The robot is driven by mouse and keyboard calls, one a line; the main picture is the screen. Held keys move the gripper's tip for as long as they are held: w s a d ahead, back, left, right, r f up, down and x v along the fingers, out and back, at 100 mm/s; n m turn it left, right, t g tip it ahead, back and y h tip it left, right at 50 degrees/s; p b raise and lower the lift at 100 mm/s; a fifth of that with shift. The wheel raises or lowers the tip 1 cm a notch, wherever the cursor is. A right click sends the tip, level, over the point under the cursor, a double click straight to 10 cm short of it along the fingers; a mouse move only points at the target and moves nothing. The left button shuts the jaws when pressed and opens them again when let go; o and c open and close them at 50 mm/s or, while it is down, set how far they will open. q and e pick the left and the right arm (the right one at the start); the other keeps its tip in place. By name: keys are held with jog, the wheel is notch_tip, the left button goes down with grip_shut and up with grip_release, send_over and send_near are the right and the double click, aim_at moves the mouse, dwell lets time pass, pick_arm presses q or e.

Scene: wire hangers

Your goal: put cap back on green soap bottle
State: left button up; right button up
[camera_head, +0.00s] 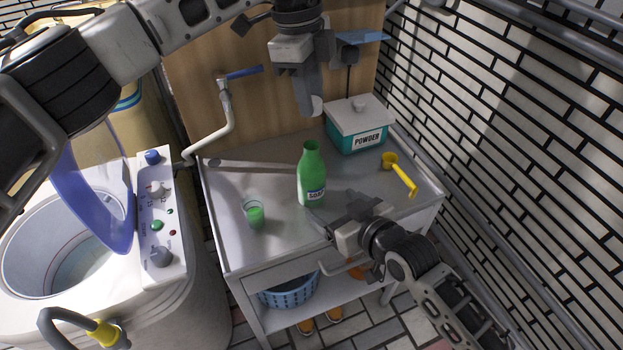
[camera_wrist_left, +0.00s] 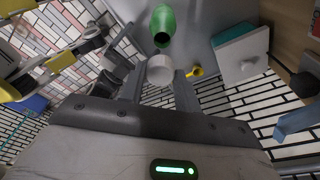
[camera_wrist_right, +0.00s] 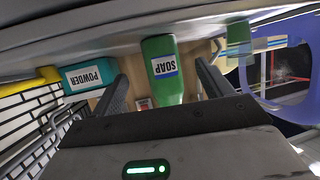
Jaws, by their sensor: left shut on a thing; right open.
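The green soap bottle (camera_head: 311,177) stands upright and uncapped on the metal table, its label facing front. Its dark open mouth shows in the left wrist view (camera_wrist_left: 162,38). My left gripper (camera_head: 312,102) is shut on the white cap (camera_wrist_left: 160,69) and holds it above the bottle, apart from it. The cap also shows in the head view (camera_head: 317,105). My right gripper (camera_head: 325,220) is low at the front of the bottle, open. In the right wrist view the bottle (camera_wrist_right: 163,72) appears upside down between the spread fingers; I cannot tell whether they touch it.
A glass of green liquid (camera_head: 254,214) stands left of the bottle. A teal powder box (camera_head: 357,125) with a white lid and a yellow scoop (camera_head: 398,172) are to the right. A bent pipe with a blue-handled tap (camera_head: 226,100) rises at the back left. A washing machine (camera_head: 160,220) stands left.

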jog(key=x, duration=0.7)
jog(key=shift+w+a+f, duration=0.1)
jog(key=shift+w+a, duration=0.1)
jog(key=shift+w, duration=0.05)
jog(key=c, duration=1.5)
pick_arm(q)
send_over(312, 141)
jog(key=shift+w+a+f, duration=0.1)
jog(key=shift+f, duration=1.15)
jog(key=shift+a+f, duration=0.1)
jog(key=shift+f, duration=1.15)
jog(key=shift+f, duration=0.85)
jog(key=shift+f, duration=0.6)
